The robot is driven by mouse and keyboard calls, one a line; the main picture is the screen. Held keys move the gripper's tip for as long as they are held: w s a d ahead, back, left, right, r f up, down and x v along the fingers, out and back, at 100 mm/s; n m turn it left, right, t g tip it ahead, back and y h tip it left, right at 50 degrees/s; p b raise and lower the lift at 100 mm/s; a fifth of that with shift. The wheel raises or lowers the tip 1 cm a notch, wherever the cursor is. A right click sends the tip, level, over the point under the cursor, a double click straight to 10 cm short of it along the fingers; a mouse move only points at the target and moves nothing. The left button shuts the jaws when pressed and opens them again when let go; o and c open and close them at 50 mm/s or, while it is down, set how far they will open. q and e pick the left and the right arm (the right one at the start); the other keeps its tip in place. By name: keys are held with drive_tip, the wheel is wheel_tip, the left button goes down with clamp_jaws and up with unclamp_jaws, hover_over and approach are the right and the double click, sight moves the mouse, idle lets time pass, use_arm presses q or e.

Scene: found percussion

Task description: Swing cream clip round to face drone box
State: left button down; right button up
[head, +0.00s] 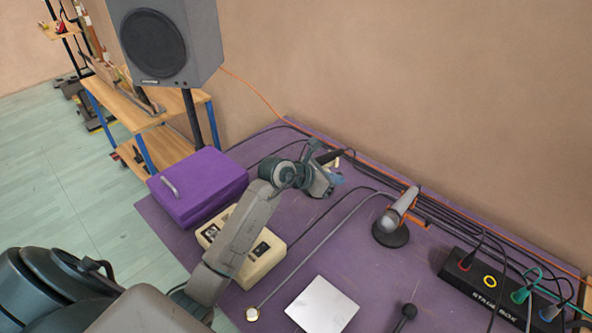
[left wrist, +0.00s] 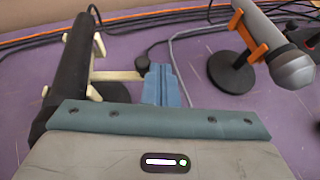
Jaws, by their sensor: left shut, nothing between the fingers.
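In the left wrist view the cream clip (left wrist: 101,46) sits by a black microphone (left wrist: 74,65) on a low black base (left wrist: 110,92); a cream bar runs right from it. In the head view that black microphone (head: 328,157) shows behind my left gripper, and the clip is mostly hidden. My left gripper (head: 337,180) is shut and empty; its blue fingers (left wrist: 163,86) are just right of the base, beside the cream bar's end. I cannot tell whether they touch it. The cream box with dark panels (head: 262,268), probably the drone box, lies partly under my left arm. My right gripper is out of view.
A grey microphone (head: 400,207) in an orange clip stands on a black base to the right. A purple case (head: 200,187) is at the left, a stage box (head: 490,293) at the right. Cables run along the back. A silver plate (head: 322,305) lies in front.

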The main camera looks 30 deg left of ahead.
use_arm(q)
drive_tip(key=shift+w+d+n+t+y+p, duration=0.3)
drive_tip(key=shift+w+n+y, duration=0.1)
drive_tip(key=shift+n+y, duration=0.15)
drive_tip(key=shift+w+d+n+t+y+p, duration=0.25)
drive_tip(key=shift+w+n+y, duration=0.1)
drive_tip(key=shift+n+y, duration=0.15)
